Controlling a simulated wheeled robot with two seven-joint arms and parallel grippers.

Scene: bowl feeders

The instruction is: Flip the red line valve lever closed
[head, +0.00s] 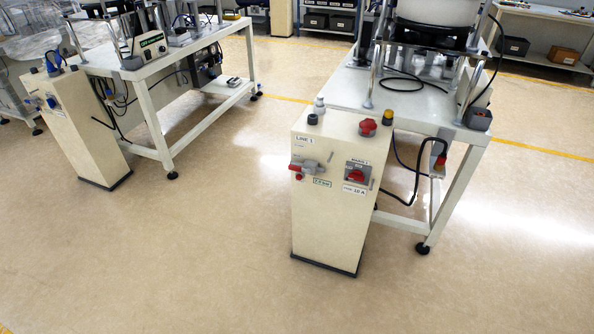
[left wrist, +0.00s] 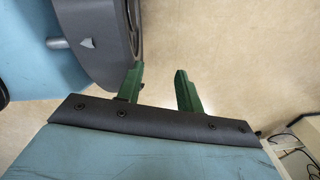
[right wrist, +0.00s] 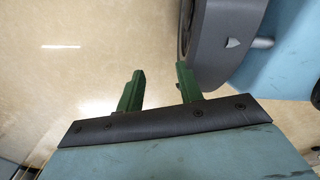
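The red line valve lever (head: 296,166) is on the front of a cream control cabinet (head: 325,225) labelled LINE 1, in the head view. The lever lies roughly level, its red end pointing left from a grey valve body (head: 315,168). My left gripper (left wrist: 158,82) shows in the left wrist view, its green fingers apart with bare floor between them. My right gripper (right wrist: 160,78) shows in the right wrist view, also with its fingers apart and nothing between them.
The cabinet also carries a red rotary switch (head: 355,173) and a red knob (head: 368,127). A white table (head: 420,105) with a bowl feeder stands behind it. A second cabinet (head: 75,125) with blue controls stands at the left. The floor in front is clear.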

